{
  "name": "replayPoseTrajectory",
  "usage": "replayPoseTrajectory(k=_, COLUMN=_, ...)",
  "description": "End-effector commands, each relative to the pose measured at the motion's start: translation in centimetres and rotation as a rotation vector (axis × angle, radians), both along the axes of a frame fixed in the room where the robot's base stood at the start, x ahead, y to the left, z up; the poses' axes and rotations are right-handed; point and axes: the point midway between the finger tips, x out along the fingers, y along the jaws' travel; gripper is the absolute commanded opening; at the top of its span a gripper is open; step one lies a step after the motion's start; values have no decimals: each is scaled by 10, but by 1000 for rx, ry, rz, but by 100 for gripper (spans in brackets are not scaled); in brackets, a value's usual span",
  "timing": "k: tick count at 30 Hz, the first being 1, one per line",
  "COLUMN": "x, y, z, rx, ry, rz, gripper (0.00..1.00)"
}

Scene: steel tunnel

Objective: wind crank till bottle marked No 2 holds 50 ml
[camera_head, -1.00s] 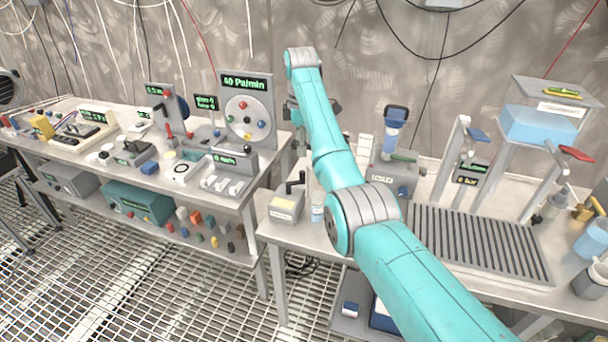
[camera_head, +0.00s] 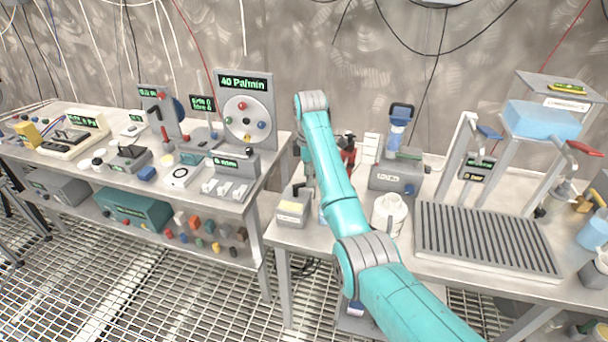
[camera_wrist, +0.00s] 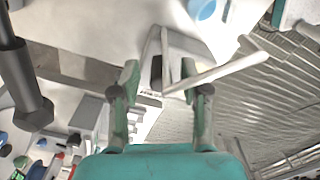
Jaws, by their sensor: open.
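A white bottle (camera_head: 388,214) stands right of my arm. No marking No 2 or fill level is readable. My gripper is largely hidden behind my arm in the head view; the wrist view shows its fingers (camera_wrist: 163,92) apart and empty. A dark post with a thick end (camera_wrist: 25,85) stands left of them, apart; I cannot tell what it is.
A grey device (camera_head: 396,177) with a blue-topped column stands behind the white bottle. A ribbed grey tray (camera_head: 485,240) is to its right. A red object (camera_head: 347,150) is close behind my arm. The left table (camera_head: 215,203) holds several instruments.

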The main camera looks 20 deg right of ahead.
Motion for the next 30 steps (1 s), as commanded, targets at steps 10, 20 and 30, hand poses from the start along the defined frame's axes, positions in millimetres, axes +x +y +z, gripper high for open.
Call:
replayPoseTrajectory(k=10, x=0, y=-1, z=-2, rx=0, ry=-1, rz=0, gripper=35)
replayPoseTrajectory(k=20, x=-1, y=-1, z=-2, rx=0, ry=0, rz=-8, gripper=0)
replayPoseTrajectory(k=30, x=-5, y=0, z=-3, rx=0, ry=0, rz=-114, gripper=0)
